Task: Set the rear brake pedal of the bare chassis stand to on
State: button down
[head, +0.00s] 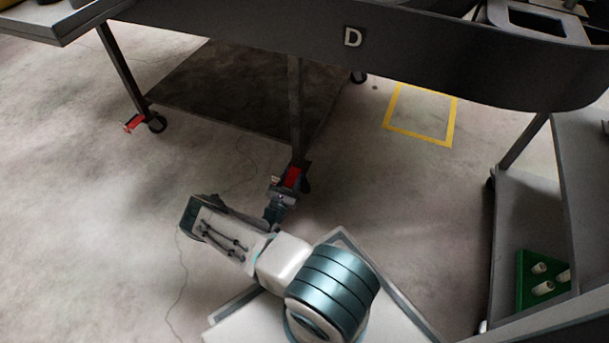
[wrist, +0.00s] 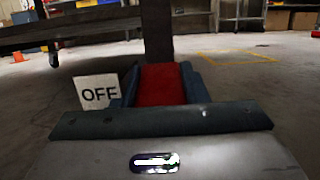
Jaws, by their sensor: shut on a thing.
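The stand marked D (head: 430,48) spans the top of the head view, with legs on casters. A red brake pedal (head: 292,177) sits at the foot of its nearer leg. My gripper (head: 284,190) is down at this pedal, low over the floor. In the wrist view the red pedal (wrist: 162,86) lies between my two dark fingers (wrist: 160,92), which are shut on it. A white plate reading OFF (wrist: 98,92) stands just left of the pedal. The pedal's near end is hidden behind my gripper's body.
Another red pedal (head: 133,123) sits by a caster at the left leg. A dark lower panel (head: 235,85) lies beneath the stand. The floor at left is clear.

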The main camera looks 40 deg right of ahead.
dwell(0.4)
jog(key=c, duration=0.8)
grip_release()
jog(key=shift+c, duration=0.2)
jog(key=p+v, duration=0.1)
jog(key=v, duration=0.3)
jog(key=p+v, duration=0.1)
jog(key=v, duration=0.4)
jog(key=p+v, duration=0.1)
jog(key=v, duration=0.4)
jog(key=shift+w+f, duration=0.1)
jog(key=shift+f, duration=0.15)
